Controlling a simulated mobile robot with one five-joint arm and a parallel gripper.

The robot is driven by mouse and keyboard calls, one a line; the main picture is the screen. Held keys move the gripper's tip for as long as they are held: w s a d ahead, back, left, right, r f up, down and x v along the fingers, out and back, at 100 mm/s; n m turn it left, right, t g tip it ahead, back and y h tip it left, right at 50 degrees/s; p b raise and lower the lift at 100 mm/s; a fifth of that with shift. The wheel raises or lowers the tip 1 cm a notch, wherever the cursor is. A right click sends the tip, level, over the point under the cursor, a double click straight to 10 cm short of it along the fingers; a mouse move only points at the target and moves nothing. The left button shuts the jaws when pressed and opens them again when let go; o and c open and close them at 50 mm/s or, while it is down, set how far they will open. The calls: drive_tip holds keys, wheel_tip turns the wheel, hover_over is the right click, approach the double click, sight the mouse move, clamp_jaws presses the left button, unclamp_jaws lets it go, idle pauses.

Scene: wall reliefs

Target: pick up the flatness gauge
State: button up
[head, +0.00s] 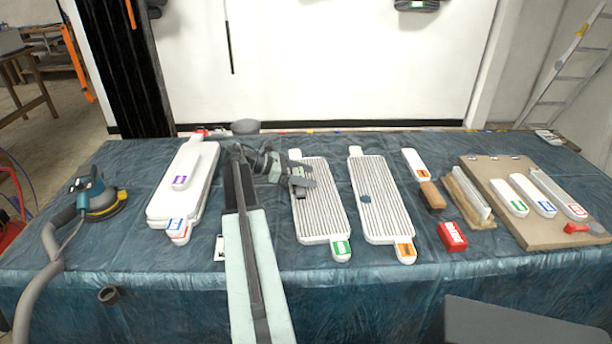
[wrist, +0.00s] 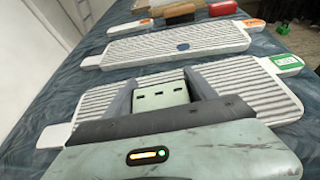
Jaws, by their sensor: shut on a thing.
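My gripper (head: 303,182) is over the upper part of the left ribbed white panel in the head view. In the wrist view its two dark fingers (wrist: 158,86) are shut on a small pale green block with three dark slots, which I take to be the flatness gauge (wrist: 160,95). The block sits between the fingers, above the ribbed panel (wrist: 245,100); I cannot tell whether it touches the panel. In the head view the gauge is mostly hidden by my gripper. The ribbed panel (head: 318,215) has a green-labelled tab at its near end.
A second ribbed panel (head: 380,200) with a blue lump lies to the right. Smooth white panels (head: 165,205) are stacked left, beside a sander (head: 95,198). A red box (head: 452,236), a wooden-handled block (head: 432,196) and a board (head: 540,235) lie right. The cloth's front edge is mostly clear.

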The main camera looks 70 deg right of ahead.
drive_tip(key=s+a, duration=0.1)
drive_tip(key=a, duration=0.4)
drive_tip(key=a+r, duration=0.1)
drive_tip(key=a, duration=0.4)
drive_tip(key=s+a, duration=0.1)
drive_tip(key=a, duration=0.4)
drive_tip(key=shift+s+a+r+p, duration=0.3)
drive_tip(key=shift+a+r+p, duration=0.05)
drive_tip(key=shift+a, duration=0.05)
